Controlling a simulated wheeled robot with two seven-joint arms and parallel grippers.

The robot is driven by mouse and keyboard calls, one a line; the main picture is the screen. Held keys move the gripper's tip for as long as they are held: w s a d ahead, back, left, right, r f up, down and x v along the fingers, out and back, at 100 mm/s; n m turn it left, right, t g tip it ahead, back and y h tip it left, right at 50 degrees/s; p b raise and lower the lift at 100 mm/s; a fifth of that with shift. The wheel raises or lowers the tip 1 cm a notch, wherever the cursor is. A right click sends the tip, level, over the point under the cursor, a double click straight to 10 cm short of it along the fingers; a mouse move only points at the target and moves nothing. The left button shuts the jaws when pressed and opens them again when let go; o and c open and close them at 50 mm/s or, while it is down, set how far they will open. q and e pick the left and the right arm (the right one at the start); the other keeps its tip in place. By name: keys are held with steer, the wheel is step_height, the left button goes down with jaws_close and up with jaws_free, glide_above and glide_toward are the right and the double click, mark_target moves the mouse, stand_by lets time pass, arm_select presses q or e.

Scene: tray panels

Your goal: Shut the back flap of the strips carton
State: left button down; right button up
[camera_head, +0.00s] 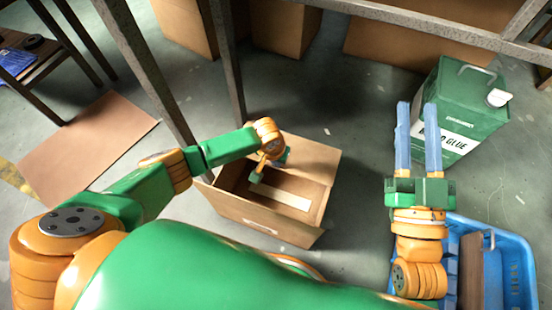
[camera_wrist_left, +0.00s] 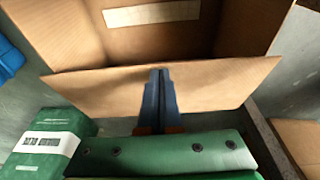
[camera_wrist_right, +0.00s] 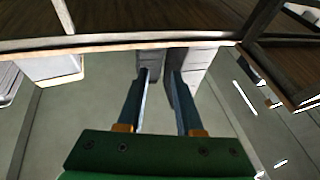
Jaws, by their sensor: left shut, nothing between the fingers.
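The strips carton (camera_head: 255,212) is a brown cardboard box on the floor, open at the top, with a pale strip inside. Its back flap (camera_head: 313,158) stands open at the far side. In the left wrist view the flap (camera_wrist_left: 215,85) spans the middle, and the carton's inside (camera_wrist_left: 240,30) lies beyond it. My left gripper (camera_wrist_left: 160,75) is shut and empty, its fingertips in front of the flap; whether they touch cannot be told. In the head view my left gripper (camera_head: 271,164) is over the carton, its fingers mostly hidden. My right gripper (camera_head: 417,106) is open and empty.
A green glue box (camera_head: 458,110) stands near my right gripper; it also shows in the left wrist view (camera_wrist_left: 48,140). A blue crate (camera_head: 520,262) is at lower right. Metal frame legs (camera_head: 226,70) rise behind the carton. A flat cardboard sheet (camera_head: 85,150) lies left.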

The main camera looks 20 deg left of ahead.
arm_select(q)
steer(key=shift+s+f+t+p, duration=0.2)
steer(key=shift+f+t+p, duration=0.1)
steer(key=shift+p, duration=0.25)
steer(key=shift+s+f, duration=0.3)
steer(key=shift+f, duration=0.65)
arm_select(e)
step_height(320, 180, down, 13)
steer(key=d+g+h, duration=0.1)
steer(key=g+h, duration=0.1)
steer(key=g, duration=0.5)
steer(key=shift+s+d+r+m+h, duration=0.15)
steer(key=shift+s+d+m+h, duration=0.05)
steer(key=shift+d+m+h, duration=0.2)
arm_select(q)
steer(key=shift+p, duration=0.3)
